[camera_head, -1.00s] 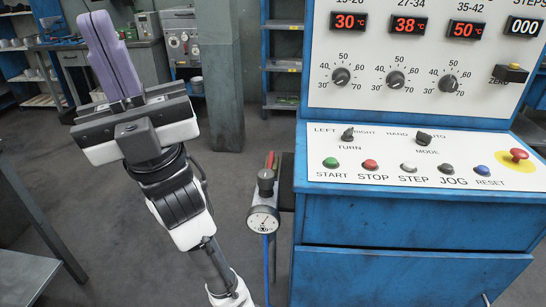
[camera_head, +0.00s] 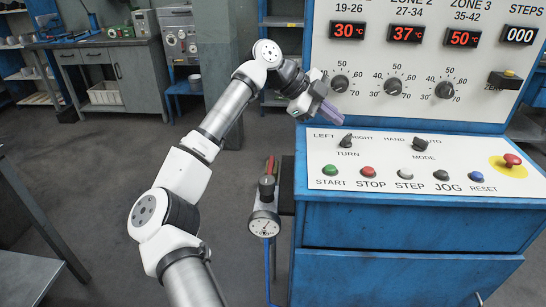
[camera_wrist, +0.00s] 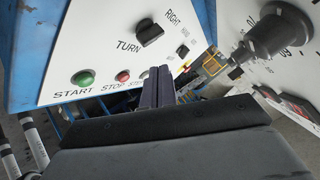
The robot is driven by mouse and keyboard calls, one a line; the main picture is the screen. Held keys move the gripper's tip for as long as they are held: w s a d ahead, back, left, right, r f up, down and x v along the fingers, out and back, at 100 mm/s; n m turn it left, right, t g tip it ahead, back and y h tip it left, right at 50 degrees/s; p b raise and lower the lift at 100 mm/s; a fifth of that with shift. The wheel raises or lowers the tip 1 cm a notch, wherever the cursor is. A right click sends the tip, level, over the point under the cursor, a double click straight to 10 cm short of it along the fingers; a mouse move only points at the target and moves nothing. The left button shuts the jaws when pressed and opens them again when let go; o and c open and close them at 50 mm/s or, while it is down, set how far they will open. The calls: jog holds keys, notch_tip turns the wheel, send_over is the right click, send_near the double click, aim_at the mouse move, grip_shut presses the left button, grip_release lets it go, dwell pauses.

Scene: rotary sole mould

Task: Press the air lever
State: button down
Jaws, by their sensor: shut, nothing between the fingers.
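The air lever looks to be the red handle (camera_head: 270,165) standing upright on the air unit at the left side of the blue cabinet. Below it is a round white pressure gauge (camera_head: 264,224) with a blue hose. My gripper (camera_head: 329,112), with purple fingers, is shut and empty. It is in front of the cabinet's upper panel near the left dial, above and to the right of the lever and apart from it. In the wrist view the shut fingers (camera_wrist: 156,86) point towards the button panel. I cannot make out the lever there.
The blue cabinet (camera_head: 400,220) carries a sloped panel (camera_head: 420,150) with several buttons, TURN and MODE switches and a red emergency button (camera_head: 512,160). A large dark knob (camera_wrist: 272,38) is close in the wrist view. Floor left of the air unit is clear.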

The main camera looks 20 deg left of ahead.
jog(key=a+f+n+y, duration=0.1)
jog(key=a, duration=0.2)
jog(key=a+f+n+y, duration=0.1)
jog(key=a+f, duration=0.1)
jog(key=a, duration=0.1)
jog(key=s+a+f+n+g+y, duration=0.1)
jog(key=a+f+n, duration=0.1)
jog(key=a, duration=0.2)
jog(key=shift+y, duration=0.4)
jog(key=n+g+y, duration=0.1)
jog(key=n+y, duration=0.1)
jog(key=n, duration=0.1)
send_over(271, 169)
jog(key=a, duration=0.2)
jog(key=shift+s+f, duration=0.2)
jog(key=shift+f, duration=0.3)
jog(key=shift+s+f, duration=0.2)
jog(key=shift+f, duration=0.25)
jog(key=shift+f+p, duration=0.1)
jog(key=shift+p, duration=0.2)
jog(key=s+p+x, duration=0.1)
jog(key=x, duration=0.8)
jog(key=shift+w+d+f, duration=0.2)
jog(key=shift+w+f, duration=0.2)
jog(key=shift+f, duration=0.05)
